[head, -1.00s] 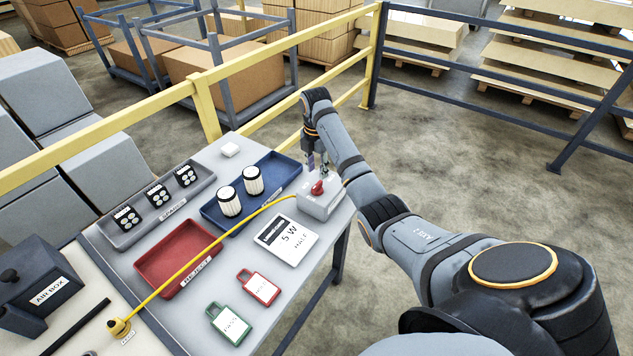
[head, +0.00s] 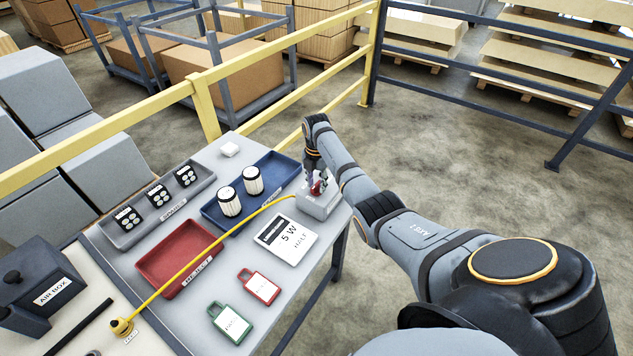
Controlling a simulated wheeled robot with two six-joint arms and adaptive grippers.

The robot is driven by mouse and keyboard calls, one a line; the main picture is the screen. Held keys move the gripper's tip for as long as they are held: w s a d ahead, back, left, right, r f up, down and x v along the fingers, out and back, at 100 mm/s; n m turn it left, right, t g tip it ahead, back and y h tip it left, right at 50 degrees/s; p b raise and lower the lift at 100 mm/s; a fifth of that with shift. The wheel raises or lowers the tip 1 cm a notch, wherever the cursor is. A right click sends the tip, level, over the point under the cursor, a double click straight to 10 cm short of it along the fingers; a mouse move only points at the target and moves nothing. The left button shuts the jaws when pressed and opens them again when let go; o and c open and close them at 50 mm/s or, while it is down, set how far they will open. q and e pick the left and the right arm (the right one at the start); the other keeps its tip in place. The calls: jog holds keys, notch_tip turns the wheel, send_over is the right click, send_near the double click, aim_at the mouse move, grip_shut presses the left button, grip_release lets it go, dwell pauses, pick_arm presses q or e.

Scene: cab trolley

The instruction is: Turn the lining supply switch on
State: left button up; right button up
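The lining supply switch is a grey box (head: 316,207) with a small red knob (head: 316,188) on top, at the right edge of the trolley top. A yellow cable (head: 240,220) runs from the box to a yellow plug at the lower left. My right gripper (head: 316,181) points down at the knob, its fingertips on either side of the red part. The fingertips partly hide the knob, and I cannot tell whether they touch or grip it. My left gripper is out of view.
Beside the switch lie a white 5 W card (head: 287,240) and a blue tray (head: 212,212) with two white cylinders. A red tray (head: 150,262), red tag (head: 262,287) and green tag (head: 232,323) lie nearer. A yellow rail (head: 140,120) runs behind the trolley.

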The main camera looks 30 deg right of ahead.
jog(key=shift+f, duration=0.1)
jog(key=shift+c, duration=0.3)
grip_shut()
jog(key=m+p, duration=0.2)
jog(key=shift+r+m, duration=0.25)
jog(key=shift+m, duration=0.15)
jog(key=m+p, duration=0.2)
jog(key=m, duration=0.1)
jog(key=shift+m, duration=0.3)
jog(key=m+p, duration=0.2)
jog(key=m, duration=0.3)
jog(key=shift+f, duration=0.1)
jog(key=m+p, duration=0.1)
jog(key=m, duration=0.5)
jog(key=shift+f, duration=0.1)
jog(key=shift+m, duration=0.4)
